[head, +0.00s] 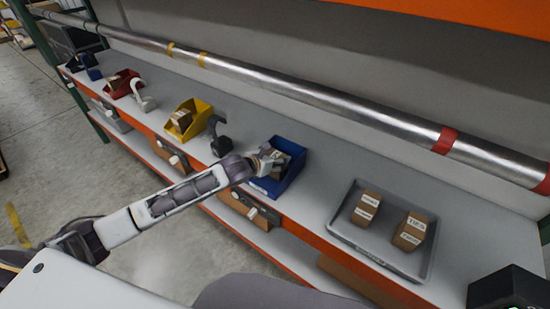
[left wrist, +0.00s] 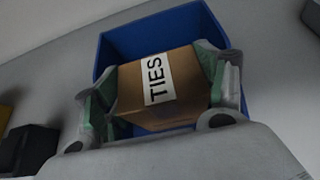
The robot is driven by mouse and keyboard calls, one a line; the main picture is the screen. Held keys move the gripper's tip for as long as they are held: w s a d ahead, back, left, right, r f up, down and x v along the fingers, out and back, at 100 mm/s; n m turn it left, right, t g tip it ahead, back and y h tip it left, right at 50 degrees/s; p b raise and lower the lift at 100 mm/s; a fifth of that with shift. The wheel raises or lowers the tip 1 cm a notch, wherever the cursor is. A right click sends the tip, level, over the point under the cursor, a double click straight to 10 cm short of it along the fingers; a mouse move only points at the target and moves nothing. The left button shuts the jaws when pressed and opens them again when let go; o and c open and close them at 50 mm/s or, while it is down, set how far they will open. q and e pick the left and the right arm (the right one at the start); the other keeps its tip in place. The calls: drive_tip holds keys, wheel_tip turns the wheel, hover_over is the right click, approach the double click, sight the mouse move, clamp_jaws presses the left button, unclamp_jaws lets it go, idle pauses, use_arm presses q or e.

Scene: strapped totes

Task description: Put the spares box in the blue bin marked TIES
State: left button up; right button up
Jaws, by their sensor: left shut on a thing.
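My left gripper (head: 268,158) is at the blue bin and shut on a brown cardboard box. The held box (left wrist: 160,88) has a white label reading TIES in the left wrist view, with a green-padded finger on each side. The blue bin (head: 287,182) stands on the shelf with a small white label on its front, too small to read; its walls (left wrist: 112,58) show around the held box. How deep the box sits is unclear. Two more brown boxes, a left one (head: 366,209) and a right one (head: 410,232), stand in a grey tray (head: 378,251); their labels are hard to read. My right gripper is out of view.
A yellow bin (head: 202,109) with a box inside and a red bin (head: 124,77) stand further left along the shelf. Grey and dark hook-like holders stand between bins. A metal pipe (head: 300,93) with coloured bands runs above. A black box (head: 508,290) is at bottom right.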

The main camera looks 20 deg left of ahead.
use_arm(q)
drive_tip(key=shift+f, duration=0.1)
idle(0.3)
drive_tip(key=o, duration=1.1)
drive_tip(key=shift+b+v, duration=0.5)
drive_tip(key=shift+v, duration=5.5)
